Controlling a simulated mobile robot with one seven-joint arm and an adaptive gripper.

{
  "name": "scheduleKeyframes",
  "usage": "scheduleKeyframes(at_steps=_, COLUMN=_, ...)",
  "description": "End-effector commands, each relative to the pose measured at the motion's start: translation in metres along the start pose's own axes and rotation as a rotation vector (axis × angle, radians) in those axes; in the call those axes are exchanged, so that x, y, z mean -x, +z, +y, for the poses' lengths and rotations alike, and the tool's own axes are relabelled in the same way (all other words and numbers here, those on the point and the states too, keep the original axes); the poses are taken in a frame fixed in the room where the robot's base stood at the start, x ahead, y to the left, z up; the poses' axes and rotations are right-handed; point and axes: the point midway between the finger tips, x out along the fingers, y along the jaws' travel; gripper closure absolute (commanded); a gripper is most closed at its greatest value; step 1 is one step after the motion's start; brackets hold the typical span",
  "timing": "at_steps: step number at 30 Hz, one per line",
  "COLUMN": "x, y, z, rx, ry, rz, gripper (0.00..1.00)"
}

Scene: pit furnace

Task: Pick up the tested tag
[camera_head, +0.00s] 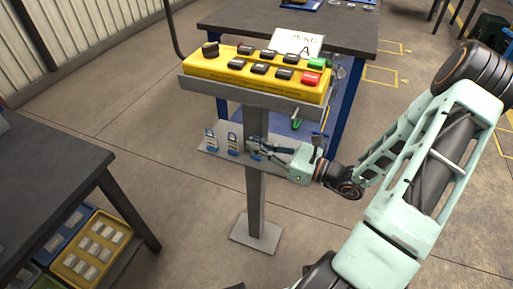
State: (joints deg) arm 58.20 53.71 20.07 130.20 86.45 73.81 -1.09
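Small tags with pale faces and blue parts stand in a row on a grey shelf (210,152) fixed to a post. One is the left tag (210,139) and another is the middle tag (232,143). Blue parts of a third tag (255,156) show at my gripper, which mostly hides it. The writing is too small to tell which is the tested tag. My gripper (254,147) reaches in from the right, with its fingers at the third tag. I cannot tell whether the fingers are closed on it.
A yellow control box (255,68) with black, green and red buttons sits above the shelf on the grey post (255,200). A dark table (340,32) stands behind. A dark bench (45,170) with bins (92,250) is at left. The floor between is clear.

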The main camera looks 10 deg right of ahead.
Motion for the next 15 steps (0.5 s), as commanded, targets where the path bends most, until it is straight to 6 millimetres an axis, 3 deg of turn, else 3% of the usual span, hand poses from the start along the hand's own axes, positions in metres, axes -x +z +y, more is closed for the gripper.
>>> scheduleKeyframes(at_steps=1, x=0.000, y=0.015, z=0.000, rx=0.004, ry=0.001, rz=0.000, gripper=1.00)
scheduleKeyframes(at_steps=9, x=0.017, y=0.066, z=0.040, rx=0.001, ry=-0.001, rz=0.001, gripper=1.00)
scheduleKeyframes(at_steps=15, x=0.032, y=0.088, z=0.073, rx=-0.005, ry=-0.002, rz=0.000, gripper=1.00)
